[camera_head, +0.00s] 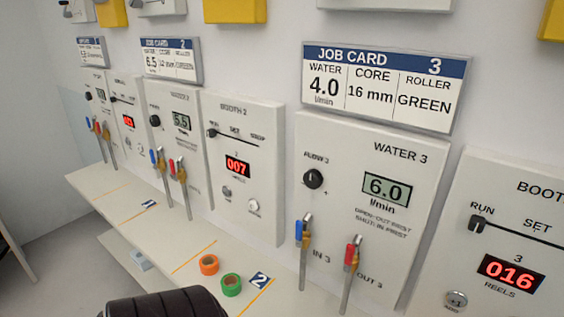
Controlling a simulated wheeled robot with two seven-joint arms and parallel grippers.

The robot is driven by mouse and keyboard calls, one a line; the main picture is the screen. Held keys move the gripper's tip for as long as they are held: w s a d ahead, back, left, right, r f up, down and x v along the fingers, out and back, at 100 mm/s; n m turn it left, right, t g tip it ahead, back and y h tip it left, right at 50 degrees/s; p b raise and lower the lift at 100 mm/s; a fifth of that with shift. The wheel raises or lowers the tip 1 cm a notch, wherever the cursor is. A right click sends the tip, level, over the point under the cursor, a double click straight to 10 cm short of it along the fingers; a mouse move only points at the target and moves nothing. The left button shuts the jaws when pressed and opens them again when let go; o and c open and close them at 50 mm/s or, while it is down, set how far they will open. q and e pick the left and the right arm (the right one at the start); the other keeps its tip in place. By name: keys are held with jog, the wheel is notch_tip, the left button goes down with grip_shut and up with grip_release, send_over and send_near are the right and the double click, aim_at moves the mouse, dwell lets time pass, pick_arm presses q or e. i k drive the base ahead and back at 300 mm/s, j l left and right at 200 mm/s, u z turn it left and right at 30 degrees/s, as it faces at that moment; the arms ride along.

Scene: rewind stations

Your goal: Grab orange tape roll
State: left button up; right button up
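A small orange tape roll (209,265) lies on the white bench (188,243), at the lower middle of the view. Its hole faces up. A green roll (231,285) lies just to its right and nearer to me, close beside it. Neither of my grippers shows. A black ribbed part at the bottom edge, left of the rolls, looks like one of my arm links. Nothing covers the orange roll.
A small grey-blue block (141,260) sits to the left. Behind stand panels with taps and knobs, including the Water 3 panel (345,215). The bench left of the orange roll looks clear.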

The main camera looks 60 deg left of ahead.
aim_at(213, 270)
jog(key=u, duration=2.35)
